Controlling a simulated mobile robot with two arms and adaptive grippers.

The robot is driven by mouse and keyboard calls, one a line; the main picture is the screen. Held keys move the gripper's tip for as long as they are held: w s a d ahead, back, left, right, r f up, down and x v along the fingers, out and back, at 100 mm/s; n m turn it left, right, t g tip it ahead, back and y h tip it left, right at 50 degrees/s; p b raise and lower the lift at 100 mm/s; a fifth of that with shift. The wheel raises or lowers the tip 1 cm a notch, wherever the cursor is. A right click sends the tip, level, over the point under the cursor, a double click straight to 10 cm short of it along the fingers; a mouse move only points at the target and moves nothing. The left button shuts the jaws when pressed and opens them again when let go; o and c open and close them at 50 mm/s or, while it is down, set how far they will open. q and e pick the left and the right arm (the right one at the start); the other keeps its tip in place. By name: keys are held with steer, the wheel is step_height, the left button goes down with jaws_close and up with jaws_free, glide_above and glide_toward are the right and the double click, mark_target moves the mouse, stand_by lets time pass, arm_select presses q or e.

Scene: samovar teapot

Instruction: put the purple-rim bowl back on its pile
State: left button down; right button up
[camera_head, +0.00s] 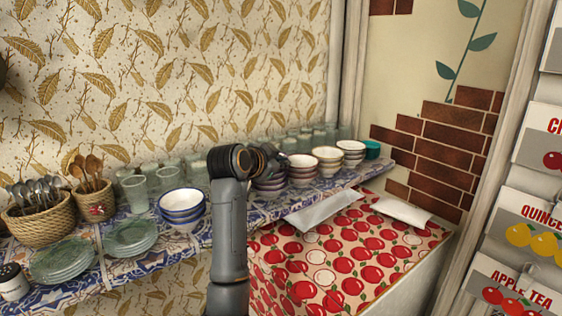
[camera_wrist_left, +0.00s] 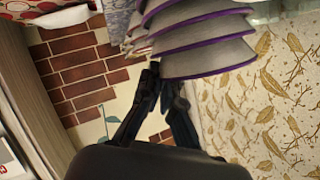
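The pile of purple-rim bowls (camera_head: 270,184) stands on the tiled shelf, partly hidden behind my left gripper and arm. My left gripper (camera_head: 274,158) is at the top of this pile in the head view. In the left wrist view, several stacked grey bowls with purple rims (camera_wrist_left: 208,58) fill the top of the picture. The dark fingers of the left gripper (camera_wrist_left: 166,82) come close to the edge of the nearest bowl. I cannot tell whether they pinch its rim. My right gripper is in neither view.
Blue-rim bowls (camera_head: 181,205) stand left of my arm. Red-rim bowls (camera_head: 302,170) and more bowls (camera_head: 327,159) stand to the right. Glasses (camera_head: 135,192) line the back wall. Green plates (camera_head: 62,261) and cutlery baskets (camera_head: 42,226) are at the left. An apple-patterned cloth (camera_head: 350,262) lies below the shelf.

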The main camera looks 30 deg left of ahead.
arm_select(q)
steer(key=c, duration=1.4)
jaws_free()
steer(key=shift+c, duration=0.2)
steer(key=v, duration=1.2)
